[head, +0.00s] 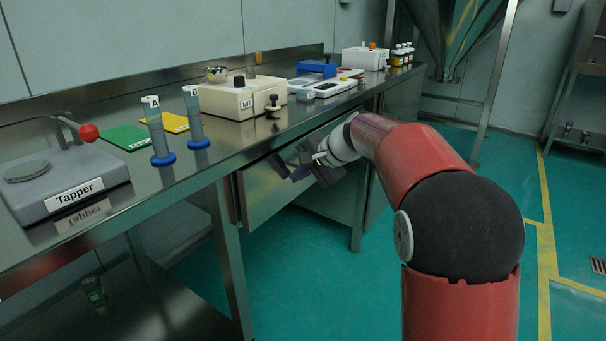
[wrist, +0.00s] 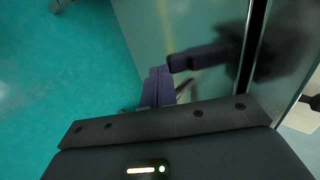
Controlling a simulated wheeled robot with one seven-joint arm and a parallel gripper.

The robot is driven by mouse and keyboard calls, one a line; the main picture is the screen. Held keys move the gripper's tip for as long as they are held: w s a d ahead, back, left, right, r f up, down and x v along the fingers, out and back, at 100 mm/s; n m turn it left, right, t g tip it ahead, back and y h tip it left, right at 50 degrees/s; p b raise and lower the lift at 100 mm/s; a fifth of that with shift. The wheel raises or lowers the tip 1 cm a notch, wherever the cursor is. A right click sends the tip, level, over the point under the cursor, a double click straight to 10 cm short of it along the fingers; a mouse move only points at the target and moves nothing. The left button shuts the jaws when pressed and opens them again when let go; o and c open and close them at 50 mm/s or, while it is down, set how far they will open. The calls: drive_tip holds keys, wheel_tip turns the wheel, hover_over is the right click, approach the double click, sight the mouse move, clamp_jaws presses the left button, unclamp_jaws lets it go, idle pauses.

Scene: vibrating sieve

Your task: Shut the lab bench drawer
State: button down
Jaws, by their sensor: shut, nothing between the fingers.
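The drawer (head: 262,198) sits under the bench top, with its metal front facing the aisle. Its front (wrist: 180,30) also shows in the wrist view as a shiny panel with a dark strip along one edge. I cannot tell how far it stands out. My gripper (head: 286,170) is at the drawer front, below the bench edge, shut and empty. In the wrist view its dark purple fingers (wrist: 158,76) are close to the panel, which mirrors them. Whether they touch it is unclear.
The steel bench (head: 215,160) carries a tapper (head: 65,180), cylinders A (head: 157,135) and B (head: 195,120), a mill (head: 240,98) and several devices farther back. A metal hopper (head: 455,35) stands at the back. Green floor (head: 320,270) in front of the bench is clear.

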drive_tip(key=shift+w+a+r, duration=0.1)
drive_tip(key=shift+w+a, duration=0.3)
drive_tip(key=shift+a, duration=0.2)
drive_tip(key=shift+a+r, duration=0.1)
drive_tip(key=shift+a, duration=0.05)
